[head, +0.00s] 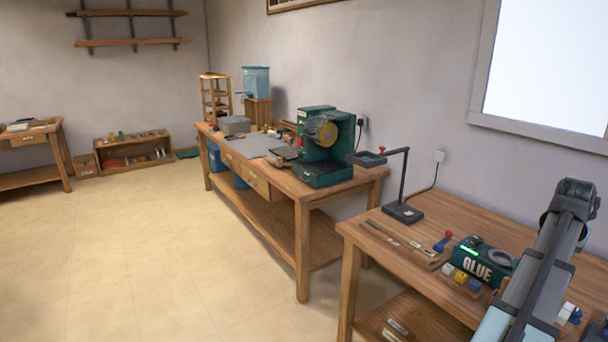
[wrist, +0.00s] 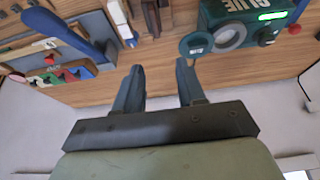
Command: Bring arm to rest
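My gripper (wrist: 160,78) shows in the wrist view with its two dark fingers apart and nothing between them. The wooden bench top (wrist: 120,84) is seen behind the fingers; I cannot tell how far away it is. In the head view my arm rises at the right, in front of the near workbench (head: 440,225), and I cannot make out the gripper's fingers there. The green glue machine (head: 486,262) stands on that bench just left of my arm, and it also shows at the top right of the wrist view (wrist: 250,18).
A second bench (head: 290,185) carries a green machine (head: 322,150) farther back. Open tiled floor (head: 130,250) lies to the left.

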